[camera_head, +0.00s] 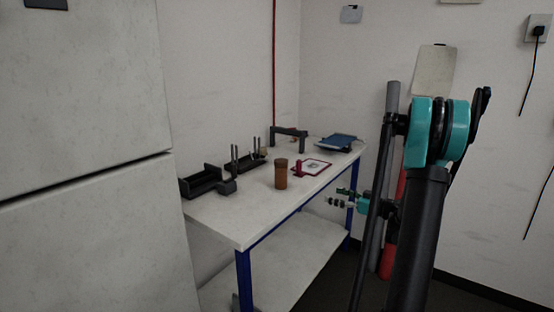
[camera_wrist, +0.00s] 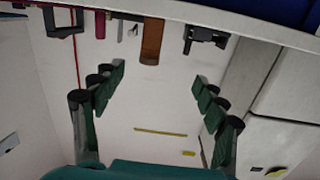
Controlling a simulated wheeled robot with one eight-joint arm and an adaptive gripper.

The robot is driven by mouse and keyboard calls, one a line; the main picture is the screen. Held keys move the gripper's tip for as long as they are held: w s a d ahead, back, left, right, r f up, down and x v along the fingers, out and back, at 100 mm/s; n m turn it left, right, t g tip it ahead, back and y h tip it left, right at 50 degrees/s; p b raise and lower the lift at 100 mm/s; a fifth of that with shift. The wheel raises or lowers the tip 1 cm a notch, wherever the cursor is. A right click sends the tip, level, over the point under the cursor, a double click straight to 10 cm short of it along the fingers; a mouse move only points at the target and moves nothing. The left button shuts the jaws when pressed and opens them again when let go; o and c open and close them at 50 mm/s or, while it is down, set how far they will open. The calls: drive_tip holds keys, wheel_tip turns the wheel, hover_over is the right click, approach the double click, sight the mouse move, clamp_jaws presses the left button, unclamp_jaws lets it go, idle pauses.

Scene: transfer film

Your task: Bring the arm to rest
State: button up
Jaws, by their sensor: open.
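My arm stands at the right of the head view, with a teal joint and dark links. My gripper (camera_head: 338,197) shows small beside the table's (camera_head: 226,224) right edge, apart from everything on it. In the wrist view my gripper's green and black fingers (camera_wrist: 158,88) are spread wide with nothing between them. That view is upside down, with the table's edge along its top. A brown cylinder (camera_head: 281,174) stands upright on the table; it also shows in the wrist view (camera_wrist: 152,42). Part of my gripper is hidden behind my arm links in the head view.
On the table are black holders (camera_head: 201,182), a dark red upright item (camera_head: 299,168) by a red-edged sheet (camera_head: 316,167), a black arch (camera_head: 289,138) and a blue-topped device (camera_head: 337,142). A large pale cabinet (camera_head: 85,200) stands left. The table's front is clear.

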drive_tip(key=s+a+f+m+g+h, duration=0.5)
drive_tip(key=s+a, duration=0.5)
drive_tip(key=s, duration=0.4)
drive_tip(key=s+d+f+m+g+h, duration=0.1)
drive_tip(key=s+d+f+m+h, duration=0.1)
drive_tip(key=s, duration=0.7)
drive_tip(key=s+d+f+m+h, duration=0.2)
drive_tip(key=s+d+f+h, duration=0.2)
drive_tip(key=s, duration=0.5)
wheel_tip(320, 180, down, 2)
drive_tip(key=shift+s+f+g+h, duration=0.15)
drive_tip(key=shift+s+g+h, duration=0.2)
drive_tip(key=shift+h, duration=0.65)
